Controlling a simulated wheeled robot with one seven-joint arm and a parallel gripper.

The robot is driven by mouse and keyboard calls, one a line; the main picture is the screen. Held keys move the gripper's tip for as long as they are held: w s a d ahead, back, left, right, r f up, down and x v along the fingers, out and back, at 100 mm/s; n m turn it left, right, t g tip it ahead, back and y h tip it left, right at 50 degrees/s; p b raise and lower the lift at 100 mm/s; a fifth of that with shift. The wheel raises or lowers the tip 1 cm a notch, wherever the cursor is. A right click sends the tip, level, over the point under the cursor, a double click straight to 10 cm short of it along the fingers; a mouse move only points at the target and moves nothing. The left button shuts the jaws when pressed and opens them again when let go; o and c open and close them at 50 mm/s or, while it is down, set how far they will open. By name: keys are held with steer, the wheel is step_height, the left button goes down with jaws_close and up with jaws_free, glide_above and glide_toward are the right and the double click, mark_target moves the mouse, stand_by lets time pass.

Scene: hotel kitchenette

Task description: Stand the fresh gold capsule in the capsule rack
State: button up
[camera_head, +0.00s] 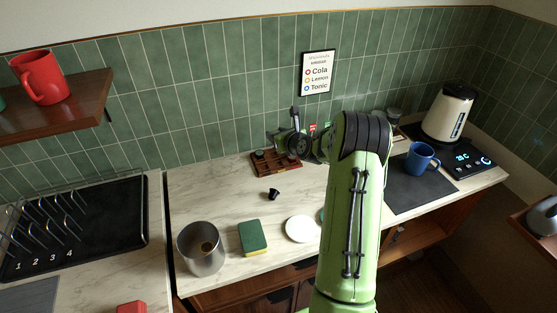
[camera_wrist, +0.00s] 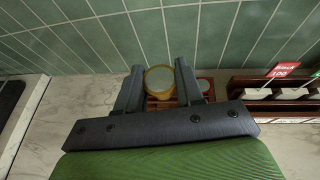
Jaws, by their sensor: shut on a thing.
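My gripper (camera_wrist: 158,72) is shut on a gold capsule, whose round pale face and gold rim (camera_wrist: 149,88) show between the two fingers in the wrist view. Behind and below the capsule is the brown wooden capsule rack (camera_wrist: 165,104), partly hidden by my fingers and the capsule. A round red-rimmed thing (camera_wrist: 208,83) sits at the rack, just right of the right finger. In the head view the rack (camera_head: 290,170) stands at the back of the counter, with my gripper (camera_head: 296,117) over it. The held capsule is not clear there, and I cannot tell whether it touches the rack.
A dark capsule (camera_head: 273,194) lies on the counter in front of the rack. A metal bin (camera_head: 190,262), a green-yellow sponge (camera_head: 252,237) and a white saucer (camera_head: 301,229) stand nearer. A blue mug (camera_head: 420,158) and cream kettle (camera_head: 447,112) are at right. A tiled wall is close behind.

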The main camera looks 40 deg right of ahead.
steer(key=shift+d+f, duration=0.2)
steer(key=b, duration=0.1)
glide_above(279, 166)
step_height(279, 166, down, 9)
steer(key=shift+s+a+f, duration=0.1)
steer(key=shift+a, duration=0.05)
steer(key=shift+f, duration=0.15)
steer(key=shift+f+b, duration=0.6)
steer(key=shift+b, duration=0.05)
steer(key=o, duration=1)
steer(key=shift+r, duration=0.15)
